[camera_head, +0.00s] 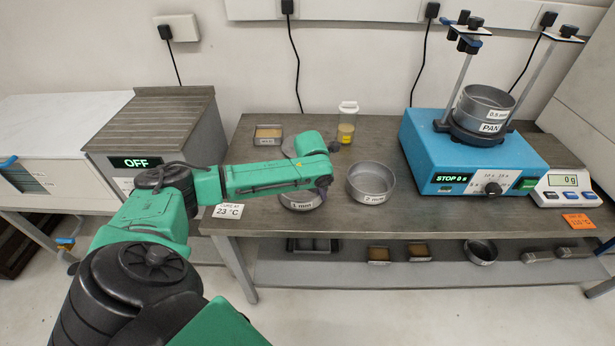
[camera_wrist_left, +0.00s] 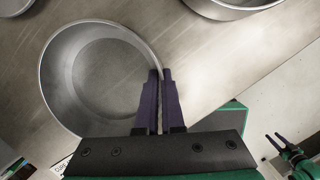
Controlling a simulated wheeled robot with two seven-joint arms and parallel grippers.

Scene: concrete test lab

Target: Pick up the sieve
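A grey round sieve labelled "1 mm" (camera_head: 301,201) is on the bench, partly hidden under my left forearm and wrist. In the left wrist view this sieve (camera_wrist_left: 76,105) fills the left side. My left gripper (camera_wrist_left: 160,72) has its two dark fingers close together at the sieve's rim, one inside and one outside, and looks shut on it. I cannot tell whether the sieve is raised. My right gripper (camera_wrist_left: 275,138) shows small at the lower right of the wrist view, empty, with fingers apart.
A sieve labelled "2 mm" (camera_head: 371,183) stands close on the right. A jar (camera_head: 347,124) and a small tray (camera_head: 268,134) are behind. A scale (camera_head: 567,189) is far right. The bench's front edge is close.

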